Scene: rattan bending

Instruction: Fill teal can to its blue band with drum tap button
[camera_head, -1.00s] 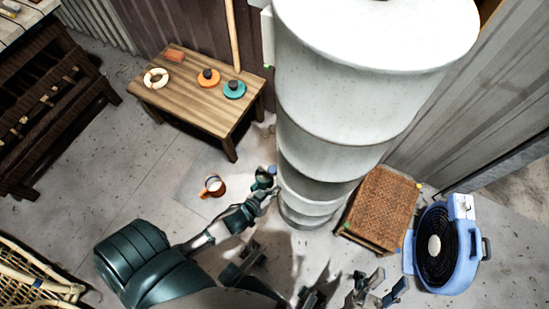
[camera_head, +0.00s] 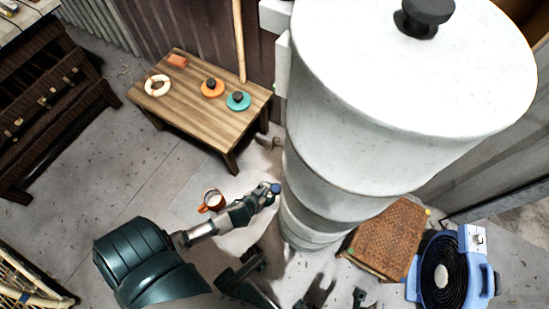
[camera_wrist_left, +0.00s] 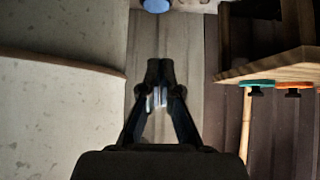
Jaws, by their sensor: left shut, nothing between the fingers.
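The big white drum (camera_head: 345,150) fills the right middle of the head view, with a black knob on its lid. A small blue button (camera_head: 275,188) shows at its left side, and a blue round thing (camera_wrist_left: 156,5) shows at the top edge of the wrist view. My left gripper (camera_head: 268,192) is close beside the drum at the blue button; touching cannot be told. In the wrist view its fingers (camera_wrist_left: 161,68) are shut and empty. Little of my right gripper shows.
A wooden table (camera_head: 190,110) behind holds a teal lid (camera_head: 238,100), an orange lid (camera_head: 212,88) and a white ring (camera_head: 157,86). Floor left of the mug is clear.

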